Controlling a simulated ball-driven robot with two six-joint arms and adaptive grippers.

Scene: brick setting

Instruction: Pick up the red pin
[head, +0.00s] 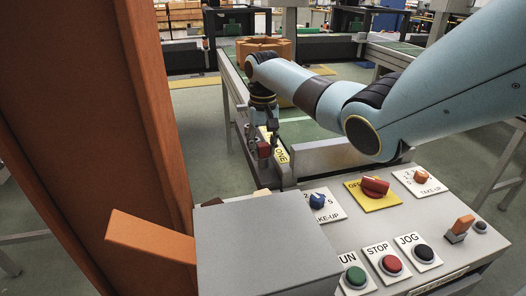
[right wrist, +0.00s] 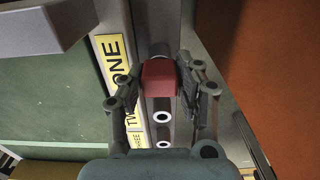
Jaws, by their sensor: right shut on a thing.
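The red pin (right wrist: 160,79) sits between the two fingers of my right gripper (right wrist: 158,84) in the right wrist view, which are shut on it. In the head view the red pin (head: 264,149) shows small below my right gripper (head: 267,128), at the yellow label strip. The pin's lower part is hidden, so I cannot tell whether it is still seated. Dark round sockets or posts with pale rings (right wrist: 162,116) line up with it in the wrist view. My left gripper is not in view.
A yellow label strip (right wrist: 118,75) runs beside the row. A grey control panel (head: 420,185) with buttons and knobs is in front. A grey box (head: 265,245) with an orange lever (head: 150,236) and a large orange post (head: 95,120) stand at left.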

